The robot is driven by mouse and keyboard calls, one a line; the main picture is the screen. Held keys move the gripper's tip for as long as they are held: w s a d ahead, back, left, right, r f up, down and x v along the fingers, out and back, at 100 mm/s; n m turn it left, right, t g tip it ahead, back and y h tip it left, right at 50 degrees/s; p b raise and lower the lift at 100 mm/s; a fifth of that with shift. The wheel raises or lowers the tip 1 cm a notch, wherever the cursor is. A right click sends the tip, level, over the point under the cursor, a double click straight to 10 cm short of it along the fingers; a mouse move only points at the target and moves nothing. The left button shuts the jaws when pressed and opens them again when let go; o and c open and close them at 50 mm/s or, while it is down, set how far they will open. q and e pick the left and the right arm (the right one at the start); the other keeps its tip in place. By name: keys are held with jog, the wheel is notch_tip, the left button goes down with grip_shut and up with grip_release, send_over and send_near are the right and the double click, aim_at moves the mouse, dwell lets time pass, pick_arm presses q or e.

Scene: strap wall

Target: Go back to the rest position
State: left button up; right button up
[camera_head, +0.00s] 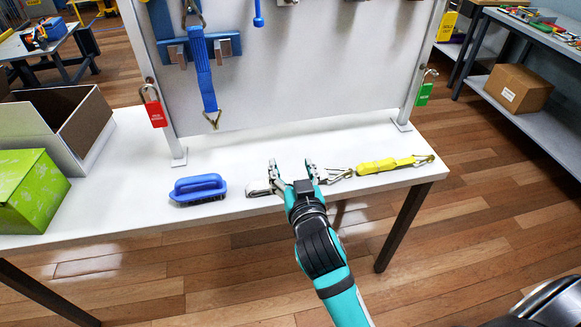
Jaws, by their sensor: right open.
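My right gripper (293,178) is open, over the front edge of the white table (130,205), with its arm coming in from the lower right. A yellow strap (385,165) with metal hooks lies on the table to its right. My left gripper is not in view.
A blue-handled brush (198,188) lies left of my right gripper. A green box (30,190) and an open cardboard box (85,125) stand at the table's left. Open floor lies to the right.

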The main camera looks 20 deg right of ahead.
notch_tip(320, 180, down, 24)
jog(key=s+a+n+g+y, duration=0.2)
jog(key=a+n+g, duration=0.1)
jog(key=g, duration=0.1)
jog(key=s+f+n+g, duration=0.1)
jog(key=s+f+g, duration=0.1)
jog(key=s+f, duration=0.45)
jog(key=s+f+g, duration=0.2)
jog(key=s+f, duration=0.1)
jog(key=f, duration=0.7)
jog(key=s+d+f+g, duration=0.2)
jog(key=s+f, duration=0.4)
jog(key=s, duration=0.4)
jog(key=s+d+f+g, duration=0.2)
jog(key=s+d+f, duration=0.2)
jog(key=s+f, duration=0.3)
jog(key=s+d+f+g, duration=0.3)
jog(key=s+f, duration=0.4)
jog(key=s, duration=0.8)
jog(key=shift+s+d+f, duration=0.15)
jog(key=shift+d+f, duration=0.05)
jog(key=shift+d, duration=0.05)
